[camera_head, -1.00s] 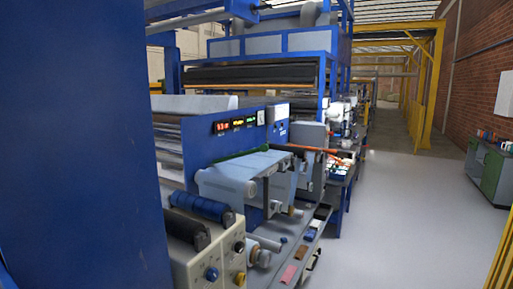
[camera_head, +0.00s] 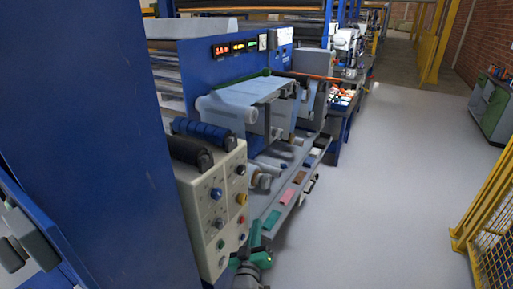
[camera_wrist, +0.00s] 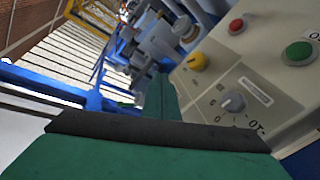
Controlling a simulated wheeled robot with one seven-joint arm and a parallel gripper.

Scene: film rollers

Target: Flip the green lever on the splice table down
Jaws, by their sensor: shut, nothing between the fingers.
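The splice table (camera_head: 243,93) is the pale blue sheeted surface on the blue machine in the middle of the head view. A thin green bar (camera_head: 240,79) runs along its back edge; I cannot tell whether this is the lever, and its tilt is unclear. My gripper (camera_head: 256,234), with green fingers, is at the bottom of the head view, beside the beige control panel and well short of the table. It is shut and empty. Its green and black fingers fill the lower part of the wrist view (camera_wrist: 160,128), where no lever can be made out.
The beige control panel (camera_head: 208,207) with knobs and buttons stands close left of my gripper; its knob (camera_wrist: 233,102) is near in the wrist view. A blue panel (camera_head: 90,120) blocks the left. A yellow fence (camera_head: 487,215) is at right. The grey floor between is clear.

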